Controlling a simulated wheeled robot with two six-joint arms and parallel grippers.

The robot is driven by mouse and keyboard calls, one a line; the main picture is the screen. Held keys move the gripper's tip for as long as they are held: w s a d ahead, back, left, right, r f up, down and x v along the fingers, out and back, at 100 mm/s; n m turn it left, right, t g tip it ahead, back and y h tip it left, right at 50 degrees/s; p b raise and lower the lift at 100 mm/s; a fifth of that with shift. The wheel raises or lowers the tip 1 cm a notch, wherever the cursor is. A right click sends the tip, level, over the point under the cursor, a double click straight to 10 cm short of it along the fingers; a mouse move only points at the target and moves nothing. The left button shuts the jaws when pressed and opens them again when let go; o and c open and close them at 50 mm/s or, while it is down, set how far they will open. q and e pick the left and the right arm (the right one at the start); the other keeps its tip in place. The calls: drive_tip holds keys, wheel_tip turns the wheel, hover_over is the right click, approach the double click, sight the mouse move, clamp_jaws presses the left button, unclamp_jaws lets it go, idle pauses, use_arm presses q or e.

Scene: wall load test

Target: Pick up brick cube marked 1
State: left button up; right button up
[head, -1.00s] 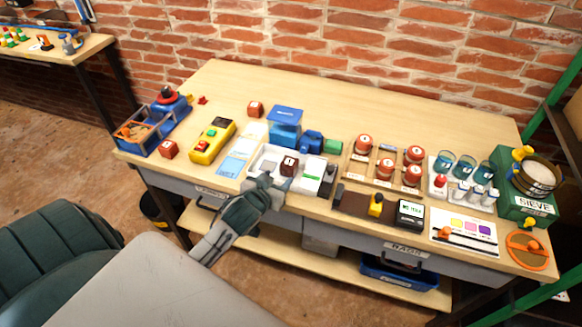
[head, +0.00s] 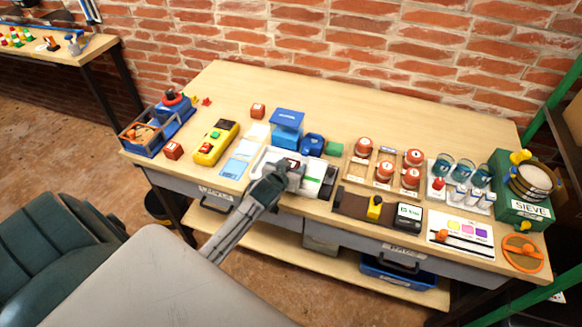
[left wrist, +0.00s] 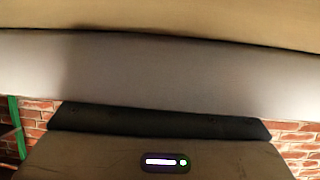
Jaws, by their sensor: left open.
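A dark red brick cube (head: 293,162) is in the white tray (head: 268,155) at the front middle of the bench. It is mostly hidden behind my left gripper, so its mark cannot be read now. My left gripper (head: 289,172) is open over the front of the tray, close to the cube. I cannot tell whether its fingers are around the cube or touching it. My right gripper is not in view.
A yellow control box (head: 216,143) and a blue crate (head: 143,137) stand left of the tray. A blue device (head: 287,127) stands behind it. A rack with red-topped jars (head: 384,171) is to the right. The back of the bench is clear.

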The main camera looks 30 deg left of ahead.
use_arm(q)
drive_tip(key=c, duration=0.8)
drive_tip(key=shift+c, duration=0.2)
